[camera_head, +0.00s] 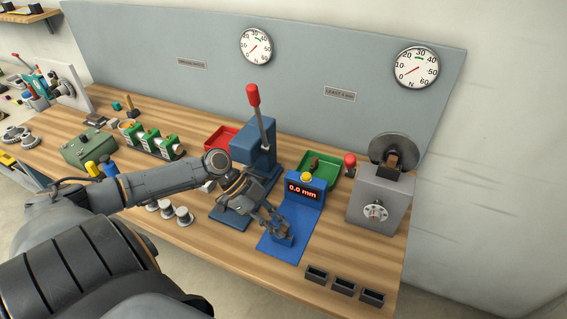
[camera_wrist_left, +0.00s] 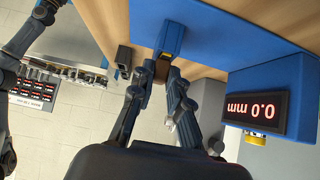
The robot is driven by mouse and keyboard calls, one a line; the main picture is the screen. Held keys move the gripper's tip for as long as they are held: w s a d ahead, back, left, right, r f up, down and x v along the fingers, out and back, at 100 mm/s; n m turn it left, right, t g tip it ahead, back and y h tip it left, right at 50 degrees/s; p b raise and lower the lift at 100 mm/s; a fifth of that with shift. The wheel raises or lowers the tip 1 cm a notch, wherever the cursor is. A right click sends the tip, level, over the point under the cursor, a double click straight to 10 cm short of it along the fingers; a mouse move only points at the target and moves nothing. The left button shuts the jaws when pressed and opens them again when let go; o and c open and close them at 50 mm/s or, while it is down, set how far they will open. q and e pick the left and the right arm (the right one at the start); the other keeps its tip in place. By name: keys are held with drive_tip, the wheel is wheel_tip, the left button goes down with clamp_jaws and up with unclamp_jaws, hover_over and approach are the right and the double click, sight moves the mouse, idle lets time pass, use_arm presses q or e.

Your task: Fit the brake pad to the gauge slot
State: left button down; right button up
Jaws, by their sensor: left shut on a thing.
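The blue gauge (camera_head: 305,208) stands on the table with its display reading 0.0 mm. The display (camera_wrist_left: 254,113) shows upside down in the left wrist view. The slot block (camera_head: 283,241) sits at the front of the gauge's blue base; in the left wrist view the block (camera_wrist_left: 178,38) has a yellow mark. My left gripper (camera_head: 277,230) is right at this block. In the left wrist view its fingers (camera_wrist_left: 160,82) are shut on a small brown piece, apparently the brake pad (camera_wrist_left: 161,69), at the block's edge. Its seating in the slot is hidden. My right gripper is not seen.
A blue lever press (camera_head: 254,142) stands behind my left arm. A green tray (camera_head: 322,171) with a brown piece and a red tray (camera_head: 221,138) lie behind. A grey grinder-like machine (camera_head: 381,197) stands right. Several small dark holders (camera_head: 344,287) line the front edge.

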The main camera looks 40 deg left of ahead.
use_arm(q)
drive_tip(key=shift+f, duration=0.15)
drive_tip(key=c, duration=1.2)
unclamp_jaws()
drive_tip(key=shift+a, duration=0.2)
drive_tip(key=v, duration=1.1)
drive_tip(key=shift+a+r, duration=0.2)
drive_tip(key=shift+r, duration=0.1)
drive_tip(key=shift+s, duration=0.15)
